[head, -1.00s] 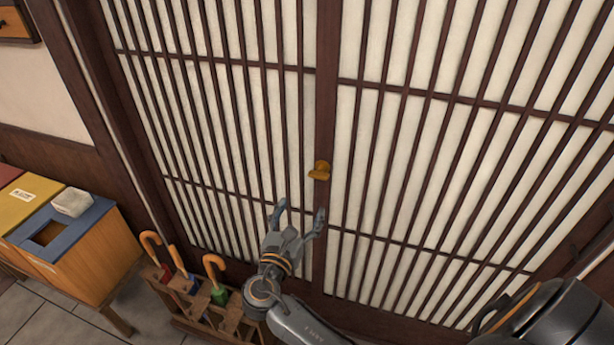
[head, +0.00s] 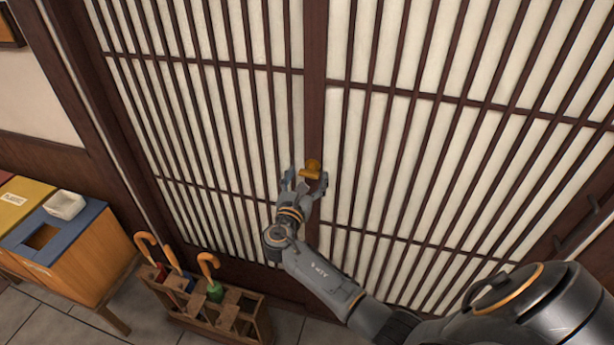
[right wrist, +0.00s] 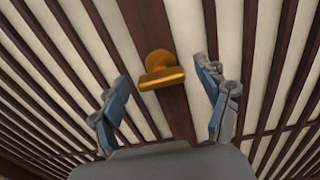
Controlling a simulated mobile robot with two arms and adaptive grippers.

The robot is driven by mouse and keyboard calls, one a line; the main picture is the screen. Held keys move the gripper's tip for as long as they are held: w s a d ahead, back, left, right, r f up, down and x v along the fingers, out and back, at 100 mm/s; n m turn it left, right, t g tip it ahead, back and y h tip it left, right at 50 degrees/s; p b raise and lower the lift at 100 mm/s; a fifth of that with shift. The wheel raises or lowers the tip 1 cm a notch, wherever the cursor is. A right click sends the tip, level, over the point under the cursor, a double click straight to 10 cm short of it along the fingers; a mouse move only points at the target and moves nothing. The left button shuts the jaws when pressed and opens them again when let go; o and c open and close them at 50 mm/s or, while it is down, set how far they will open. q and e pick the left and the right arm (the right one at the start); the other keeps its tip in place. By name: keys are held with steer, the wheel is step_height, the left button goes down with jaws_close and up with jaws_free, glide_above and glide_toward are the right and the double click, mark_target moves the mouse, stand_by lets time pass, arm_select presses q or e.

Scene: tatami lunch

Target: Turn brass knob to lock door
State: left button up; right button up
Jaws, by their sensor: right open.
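The brass knob (head: 311,170) sits on the dark centre post of the lattice door (head: 316,60). In the right wrist view the knob (right wrist: 160,70) shows a round base and a flat turn piece lying roughly across the post. My right gripper (head: 306,180) is open, with one finger on each side of the knob in the head view. In the right wrist view the gripper (right wrist: 168,88) is open, and the knob lies between its two fingertips with clear gaps on both sides. I see no contact. My left gripper is not in view.
A wooden umbrella stand (head: 230,310) with several umbrellas stands on the floor below, left of my right arm. Wooden bins (head: 95,255) with blue and yellow tops stand at the left. A white container (head: 65,205) sits on the blue top.

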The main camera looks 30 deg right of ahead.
steer(key=c, duration=1.2)
steer(key=shift+o, duration=0.2)
steer(key=shift+f, duration=0.1)
steer(key=m+b, duration=0.3)
steer(key=m, duration=0.1)
steer(key=shift+s+f+m+b, duration=0.1)
steer(key=shift+f+m+b, duration=0.05)
steer(key=shift+m+b, duration=0.25)
steer(key=m+b, duration=0.3)
steer(key=m, duration=0.1)
steer(key=shift+d+f+m+b, duration=0.1)
steer(key=shift+m+b, duration=0.2)
steer(key=shift+b, duration=0.05)
steer(key=m+b, duration=0.4)
steer(key=shift+s+f, duration=0.1)
steer(key=m+b, duration=0.2)
steer(key=m, duration=0.1)
steer(key=shift+b, duration=0.3)
steer(key=shift+m+b, duration=0.55)
steer(key=shift+m, duration=0.25)
